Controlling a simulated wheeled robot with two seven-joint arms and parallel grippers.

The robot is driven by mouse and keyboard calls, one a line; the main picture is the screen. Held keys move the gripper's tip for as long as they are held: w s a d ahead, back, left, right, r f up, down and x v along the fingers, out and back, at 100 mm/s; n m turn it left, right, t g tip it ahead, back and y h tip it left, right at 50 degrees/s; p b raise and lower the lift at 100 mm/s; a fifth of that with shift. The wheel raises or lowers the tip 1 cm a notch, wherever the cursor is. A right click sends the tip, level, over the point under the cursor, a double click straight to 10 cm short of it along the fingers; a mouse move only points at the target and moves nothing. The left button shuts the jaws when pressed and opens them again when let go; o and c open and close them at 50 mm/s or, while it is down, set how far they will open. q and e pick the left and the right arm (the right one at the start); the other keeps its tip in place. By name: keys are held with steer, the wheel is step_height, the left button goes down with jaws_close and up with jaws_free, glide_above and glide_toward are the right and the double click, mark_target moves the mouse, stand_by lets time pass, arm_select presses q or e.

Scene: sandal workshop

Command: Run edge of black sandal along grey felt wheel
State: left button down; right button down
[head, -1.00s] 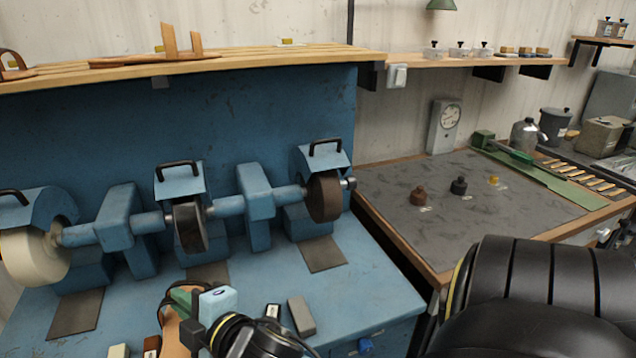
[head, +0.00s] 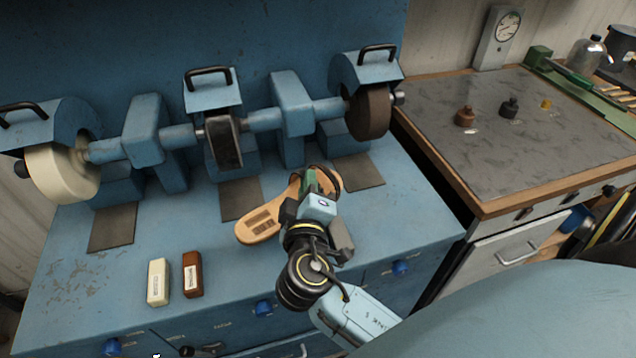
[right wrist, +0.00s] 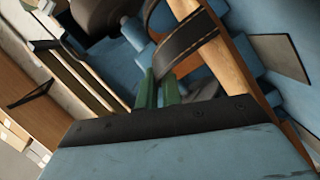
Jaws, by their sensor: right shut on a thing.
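The sandal (head: 262,222) has a tan footbed and dark straps. My right gripper (head: 311,182) has green fingers shut on it at the strap end, above the blue bench. The toe end points to the lower left. In the right wrist view, the green fingers (right wrist: 157,92) meet the dark strap (right wrist: 188,38) beside the tan sole (right wrist: 236,65). The machine carries a cream wheel (head: 62,172) at left, a black-faced wheel (head: 222,142) in the middle and a dark grey-brown wheel (head: 368,112) at right. The sandal appears apart from all three. My left gripper is out of view.
A cream block (head: 158,282) and a brown block (head: 192,274) stand on the front of the blue bench (head: 110,275). A grey block (head: 343,238) is partly hidden by my right wrist. Blue guards with black handles cover the wheels. A grey-topped table (head: 510,150) stands at right.

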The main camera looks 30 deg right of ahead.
steer(key=s+r+m+g+h, duration=0.3)
steer(key=r+m+g+h, duration=0.1)
steer(key=m+h, duration=0.1)
steer(key=r, duration=0.1)
glide_above(294, 191)
steer(key=s+d, duration=0.2)
steer(key=shift+r, duration=0.1)
steer(key=shift+w+d+r, duration=0.15)
steer(key=shift+w+d, duration=0.05)
steer(key=shift+w, duration=0.4)
stand_by(1.0)
steer(key=shift+a, duration=0.25)
stand_by(0.6)
steer(key=shift+w+a+r+h, duration=0.15)
steer(key=shift+w+a+h, duration=0.15)
steer(key=shift+a, duration=0.4)
steer(key=shift+s, duration=0.25)
stand_by(0.7)
steer(key=shift+w, duration=0.25)
stand_by(0.9)
steer(key=shift+a, duration=0.25)
stand_by(0.3)
